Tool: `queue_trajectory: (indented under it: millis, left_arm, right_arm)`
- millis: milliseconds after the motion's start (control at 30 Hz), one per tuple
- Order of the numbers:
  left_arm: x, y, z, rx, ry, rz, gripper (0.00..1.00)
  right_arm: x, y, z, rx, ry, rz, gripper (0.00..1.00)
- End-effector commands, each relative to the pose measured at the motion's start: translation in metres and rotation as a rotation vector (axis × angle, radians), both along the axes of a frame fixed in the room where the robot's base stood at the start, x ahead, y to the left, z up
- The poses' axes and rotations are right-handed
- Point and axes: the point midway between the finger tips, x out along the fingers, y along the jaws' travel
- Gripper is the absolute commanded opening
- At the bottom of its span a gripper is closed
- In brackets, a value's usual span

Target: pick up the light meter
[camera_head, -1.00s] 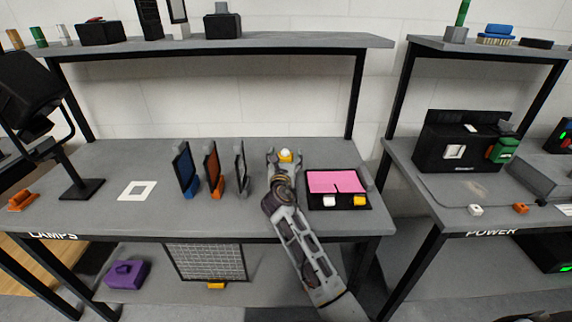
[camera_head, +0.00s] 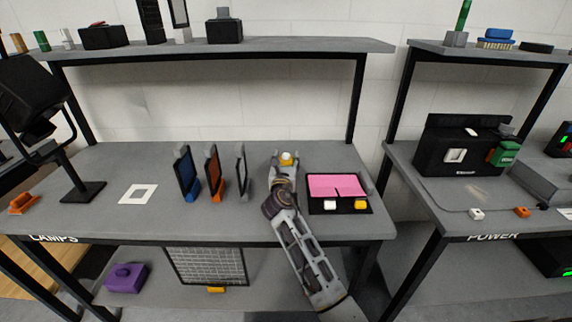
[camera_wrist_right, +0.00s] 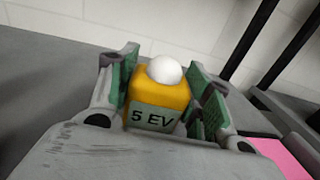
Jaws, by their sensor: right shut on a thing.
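The light meter (camera_wrist_right: 160,95) is a small yellow block with a white dome on top and a "5 EV" label. In the head view the light meter (camera_head: 287,158) is at the far end of my right arm, over the back half of the lamps table. My right gripper (camera_wrist_right: 163,98) has its green-padded fingers on both sides of the yellow block and is shut on it; it also shows in the head view (camera_head: 286,161). I cannot tell whether the meter touches the table. My left gripper is not in view.
Blue, orange and grey framed panels (camera_head: 213,172) stand upright left of my right arm. A black tray (camera_head: 318,205) with pink sheets is close on its right. A shelf (camera_head: 290,46) spans above the table's back.

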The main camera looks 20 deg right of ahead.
Motion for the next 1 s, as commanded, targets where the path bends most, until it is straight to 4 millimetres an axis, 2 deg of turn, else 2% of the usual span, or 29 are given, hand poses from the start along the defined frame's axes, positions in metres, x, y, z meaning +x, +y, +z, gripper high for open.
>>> queue_trajectory:
  millis: [267, 467, 700, 1000]
  left_arm:
    - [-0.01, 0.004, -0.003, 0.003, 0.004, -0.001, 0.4]
    - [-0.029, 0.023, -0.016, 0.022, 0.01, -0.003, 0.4]
    - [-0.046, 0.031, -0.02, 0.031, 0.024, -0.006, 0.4]
    - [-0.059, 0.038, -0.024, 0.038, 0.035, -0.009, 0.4]
  right_arm:
    - [0.0, 0.0, 0.011, 0.0, -0.003, 0.0, 0.22]
    - [0.0, 0.0, 0.027, -0.001, -0.002, 0.0, 0.22]
    - [0.0, 0.0, 0.068, -0.001, -0.004, 0.0, 0.22]
    - [0.0, 0.0, 0.097, -0.001, -0.002, 0.0, 0.22]
